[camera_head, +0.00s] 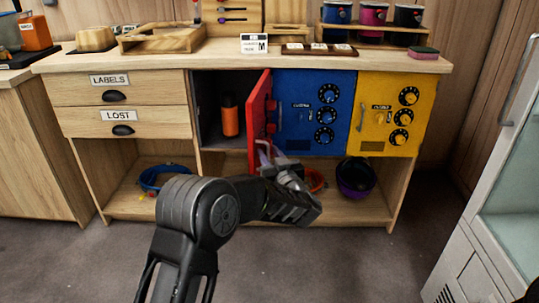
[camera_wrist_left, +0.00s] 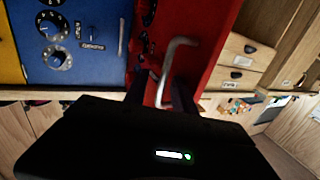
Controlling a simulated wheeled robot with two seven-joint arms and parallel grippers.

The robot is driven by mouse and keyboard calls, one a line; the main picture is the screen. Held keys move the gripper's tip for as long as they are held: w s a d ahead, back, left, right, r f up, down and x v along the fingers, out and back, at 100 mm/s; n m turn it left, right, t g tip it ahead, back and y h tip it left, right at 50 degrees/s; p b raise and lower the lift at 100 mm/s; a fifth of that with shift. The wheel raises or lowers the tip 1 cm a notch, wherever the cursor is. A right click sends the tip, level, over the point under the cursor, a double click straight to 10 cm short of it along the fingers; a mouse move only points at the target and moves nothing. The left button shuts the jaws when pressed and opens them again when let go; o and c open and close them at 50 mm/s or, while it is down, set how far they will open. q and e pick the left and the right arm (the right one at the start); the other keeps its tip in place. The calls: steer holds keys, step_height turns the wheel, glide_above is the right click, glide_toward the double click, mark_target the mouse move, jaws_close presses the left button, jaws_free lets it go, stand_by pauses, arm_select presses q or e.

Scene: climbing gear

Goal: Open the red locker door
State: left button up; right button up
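The red locker door (camera_head: 258,118) stands swung out from the counter unit, seen nearly edge-on in the head view. It fills the upper middle of the left wrist view (camera_wrist_left: 198,45). Its grey bar handle (camera_wrist_left: 172,65) reaches down between the fingers of my left gripper (camera_wrist_left: 160,98). The fingers look apart, with space on both sides of the bar. In the head view my left gripper (camera_head: 270,157) is at the lower part of the door. The open locker compartment (camera_head: 209,108) holds an orange bottle (camera_head: 229,115). My right gripper is not in view.
The closed blue locker door (camera_head: 299,135) and yellow locker door (camera_head: 378,140) are right of the red one. Drawers (camera_head: 85,89) are at left. The low shelf (camera_head: 215,205) holds bowls. A glass-fronted cabinet (camera_head: 500,215) stands at right. Floor in front is clear.

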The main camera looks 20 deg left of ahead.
arm_select(q)
steer(key=p+v, duration=0.1)
steer(key=v, duration=0.6)
steer(key=shift+s+d+p, duration=0.25)
steer(key=shift+s+p, duration=0.1)
